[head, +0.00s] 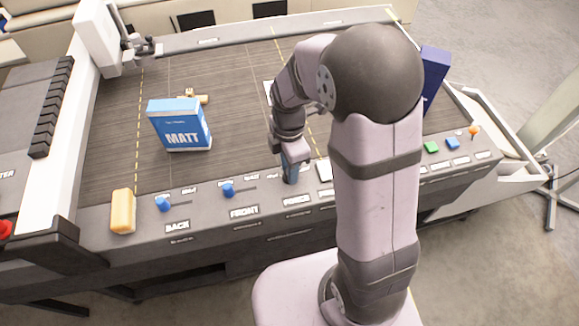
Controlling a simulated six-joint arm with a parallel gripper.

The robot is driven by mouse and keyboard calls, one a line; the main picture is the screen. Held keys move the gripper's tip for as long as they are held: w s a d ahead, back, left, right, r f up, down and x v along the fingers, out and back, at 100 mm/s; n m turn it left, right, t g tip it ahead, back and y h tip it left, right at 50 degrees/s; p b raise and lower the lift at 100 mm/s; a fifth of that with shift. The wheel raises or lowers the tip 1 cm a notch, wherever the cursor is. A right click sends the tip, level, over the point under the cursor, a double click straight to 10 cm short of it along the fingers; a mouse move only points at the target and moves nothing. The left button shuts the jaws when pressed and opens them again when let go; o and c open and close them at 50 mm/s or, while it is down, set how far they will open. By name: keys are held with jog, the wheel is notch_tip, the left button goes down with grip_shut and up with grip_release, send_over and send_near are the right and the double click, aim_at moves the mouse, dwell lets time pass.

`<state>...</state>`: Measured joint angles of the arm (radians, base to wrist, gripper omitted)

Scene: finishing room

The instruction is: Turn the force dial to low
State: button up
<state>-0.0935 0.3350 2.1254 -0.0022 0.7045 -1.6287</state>
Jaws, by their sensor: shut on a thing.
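My gripper (291,178) points down onto the front control panel, right above the label that seems to read FORCE (297,200). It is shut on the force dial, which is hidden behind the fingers. The dial's pointer and its setting cannot be made out. Two similar blue knobs stand to the left on the same panel, one above the BACK label (162,204) and one above the FRONT label (228,190).
A blue and white MATT box (180,125) stands on the dark bed (115,165), with small wooden pieces (196,97) behind it. A yellow block (123,211) is at the panel's left end. Green (431,146) and blue (452,144) buttons and an orange-tipped lever (473,132) are at right.

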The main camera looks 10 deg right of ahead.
jog(key=shift+m, duration=0.4)
jog(key=m+p, duration=0.1)
jog(key=m, duration=0.4)
jog(key=shift+r, duration=0.1)
jog(key=m+p, duration=0.1)
jog(key=m, duration=0.4)
jog(key=shift+w+d+m, duration=0.1)
jog(key=shift+m, duration=0.3)
jog(key=o, duration=1)
jog(key=shift+o, duration=0.2)
jog(key=shift+r+b, duration=0.8)
jog(key=shift+r, duration=2.8)
